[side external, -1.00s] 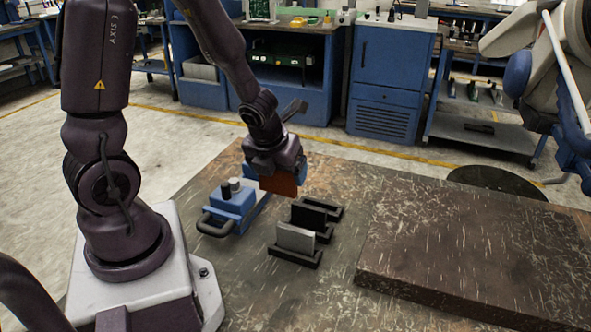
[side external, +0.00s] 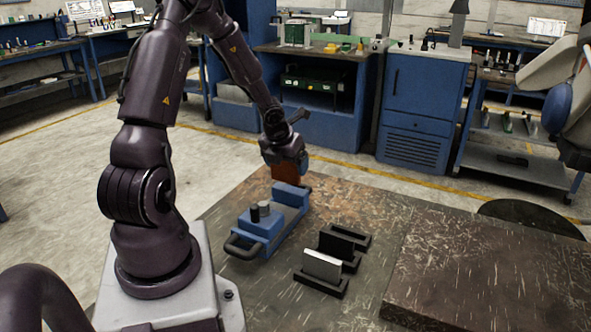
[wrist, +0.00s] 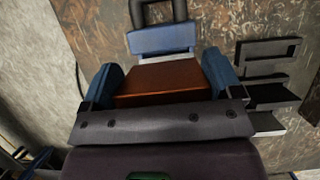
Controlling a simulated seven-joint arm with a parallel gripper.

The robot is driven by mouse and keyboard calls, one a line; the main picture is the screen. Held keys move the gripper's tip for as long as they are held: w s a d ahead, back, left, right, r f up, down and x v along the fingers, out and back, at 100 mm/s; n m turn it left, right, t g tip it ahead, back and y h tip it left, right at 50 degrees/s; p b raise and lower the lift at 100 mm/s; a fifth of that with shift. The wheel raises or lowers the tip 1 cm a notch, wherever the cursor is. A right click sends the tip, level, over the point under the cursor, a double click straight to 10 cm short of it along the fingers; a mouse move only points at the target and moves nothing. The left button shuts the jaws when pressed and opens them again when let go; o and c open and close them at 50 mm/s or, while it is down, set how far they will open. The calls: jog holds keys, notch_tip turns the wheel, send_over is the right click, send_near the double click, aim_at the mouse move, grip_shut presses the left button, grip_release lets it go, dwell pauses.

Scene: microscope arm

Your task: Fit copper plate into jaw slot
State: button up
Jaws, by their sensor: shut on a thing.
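My gripper (side external: 287,163) is shut on the copper plate (side external: 285,174), which hangs below it behind the far end of the blue vise (side external: 262,228). In the wrist view the copper plate (wrist: 160,80) lies between my two blue fingers. The vise's pale blue jaw (wrist: 162,38) shows just beyond the plate's edge. In the side view the jaw (side external: 290,195) hides the plate's lower part. I cannot tell whether plate and jaw touch, and the slot itself is not clearly visible.
A black rack (side external: 322,287) holding an upright grey plate (side external: 322,265) stands right of the vise. A thick dark slab (side external: 480,270) lies farther right. The vise's black handle (side external: 240,247) points toward my base.

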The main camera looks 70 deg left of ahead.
aim_at(287, 192)
jog(key=shift+a, duration=0.15)
jog(key=shift+f, duration=2.85)
jog(key=shift+f, duration=0.45)
jog(key=shift+w+r, duration=0.1)
jog(key=shift+r, duration=0.05)
dwell(4.4)
